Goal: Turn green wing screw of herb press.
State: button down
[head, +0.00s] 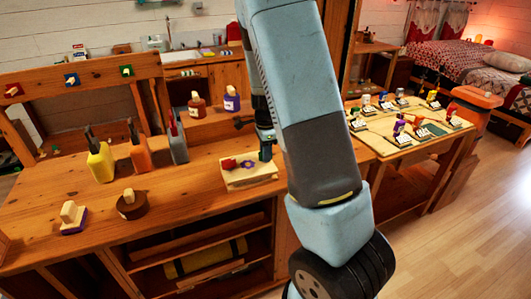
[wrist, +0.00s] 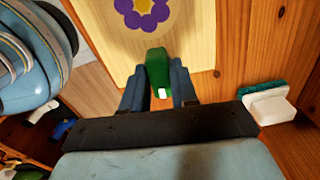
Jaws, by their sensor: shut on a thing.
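The herb press (head: 248,182) is a small pale wooden block on the workbench, with a red part and a purple flower mark on top. In the wrist view its pale board (wrist: 195,40) carries a purple flower with a yellow centre. The green wing screw (wrist: 158,70) stands at the board's near edge, with a small white patch on its near end. My gripper (wrist: 160,88) is shut on the green wing screw, one dark finger on each side. In the head view my gripper (head: 266,148) is at the press's right end, and my arm covers the area to its right.
Yellow (head: 101,163), orange (head: 141,158) and grey (head: 178,148) holders with tools stand left on the bench (head: 185,198). A round brown block (head: 132,205) lies nearer. A white-and-teal block (wrist: 268,102) lies right of my gripper. A side table (head: 405,150) holds several small labelled items.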

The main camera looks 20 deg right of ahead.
jog(key=c, duration=1)
grip_release()
jog(key=shift+o, duration=0.2)
notch_tip(320, 180, up, 14)
jog(key=shift+f, duration=0.15)
jog(key=s+a+r+n+t, duration=0.2)
jog(key=s+r+n, duration=0.3)
jog(key=s, duration=0.3)
jog(key=s+a+r+n+t, duration=0.1)
jog(key=s+a+r+n, duration=0.2)
jog(key=s+r+n, duration=0.2)
jog(key=s+a+r+n+t, duration=0.2)
jog(key=s+r+n, duration=0.3)
jog(key=s+n, duration=0.4)
jog(key=s+a, duration=0.1)
jog(key=s, duration=0.3)
jog(key=shift+s+t, duration=0.25)
jog(key=shift+t, duration=0.05)
